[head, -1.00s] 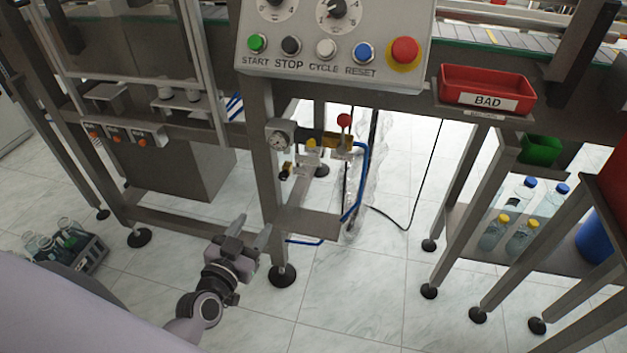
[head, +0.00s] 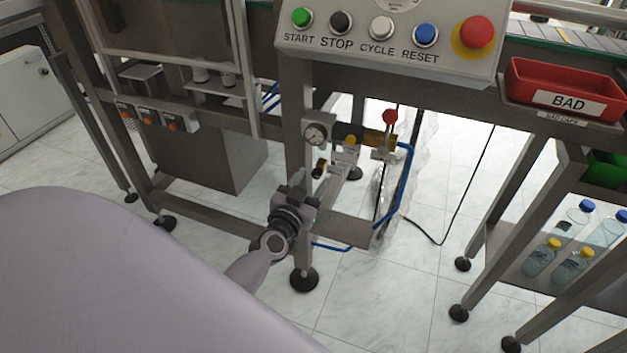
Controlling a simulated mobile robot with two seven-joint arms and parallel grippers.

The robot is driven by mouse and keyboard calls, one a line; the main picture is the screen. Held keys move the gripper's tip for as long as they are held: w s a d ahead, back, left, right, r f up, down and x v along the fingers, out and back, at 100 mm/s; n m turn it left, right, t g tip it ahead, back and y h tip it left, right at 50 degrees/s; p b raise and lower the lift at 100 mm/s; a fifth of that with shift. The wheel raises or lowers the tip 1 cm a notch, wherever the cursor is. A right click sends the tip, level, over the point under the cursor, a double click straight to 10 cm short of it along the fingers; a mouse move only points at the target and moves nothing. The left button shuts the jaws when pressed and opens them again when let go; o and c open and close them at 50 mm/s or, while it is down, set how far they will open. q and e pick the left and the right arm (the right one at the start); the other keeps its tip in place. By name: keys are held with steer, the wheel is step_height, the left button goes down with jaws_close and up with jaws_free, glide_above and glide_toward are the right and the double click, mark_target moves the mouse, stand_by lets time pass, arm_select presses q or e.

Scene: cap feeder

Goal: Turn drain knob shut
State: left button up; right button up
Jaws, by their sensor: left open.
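A pneumatic air unit is mounted on the machine frame under the control panel. It has a round pressure gauge (head: 315,134), a yellow knob (head: 350,141) and a red ball-topped lever (head: 390,117). A small black and brass fitting (head: 320,168) sits low beside the gauge; it may be the drain knob, but I cannot tell for sure. My left gripper (head: 303,182) is open and empty, just below and left of this fitting, apparently apart from it. Its fingers are small and partly hidden by its own body. My right gripper is not in view.
A blue hose (head: 405,175) loops right of the air unit. The control panel (head: 393,62) overhangs above. A frame leg (head: 297,115) stands behind my gripper. A red BAD bin (head: 540,75) and a shelf with bottles (head: 540,257) are at right.

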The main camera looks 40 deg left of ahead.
arm_select(q)
steer(key=shift+w+a, duration=0.15)
steer(key=shift+w, duration=0.55)
jaws_close()
